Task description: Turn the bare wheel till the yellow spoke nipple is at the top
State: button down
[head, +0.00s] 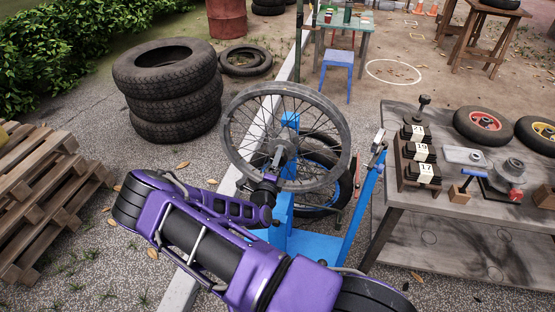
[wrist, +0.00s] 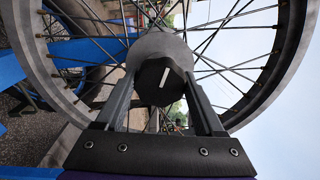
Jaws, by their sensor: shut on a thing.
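The bare wheel (head: 341,122), a grey rim with thin spokes and no tyre, stands upright on a blue stand (head: 310,243). In the wrist view its rim (wrist: 300,50) curves around the picture. My gripper (head: 278,160) reaches the wheel's centre from the front. In the wrist view my gripper (wrist: 165,92) is shut on the dark, many-sided hub knob (wrist: 160,82), which bears a short white mark. Part of the hub is hidden behind the fingers. I cannot make out the yellow spoke nipple; the nipples on the rim are too small to tell apart.
A grey workbench (head: 440,222) with small wheels and numbered blocks stands at the right. Stacked tyres (head: 168,105) stand behind at the left, and wooden pallets (head: 45,195) at the left edge. A blue upright (head: 362,205) rises right of the wheel.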

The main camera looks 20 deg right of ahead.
dwell(0.3)
grip_release()
jog(key=v, duration=1.7)
jog(key=shift+s+a, duration=0.2)
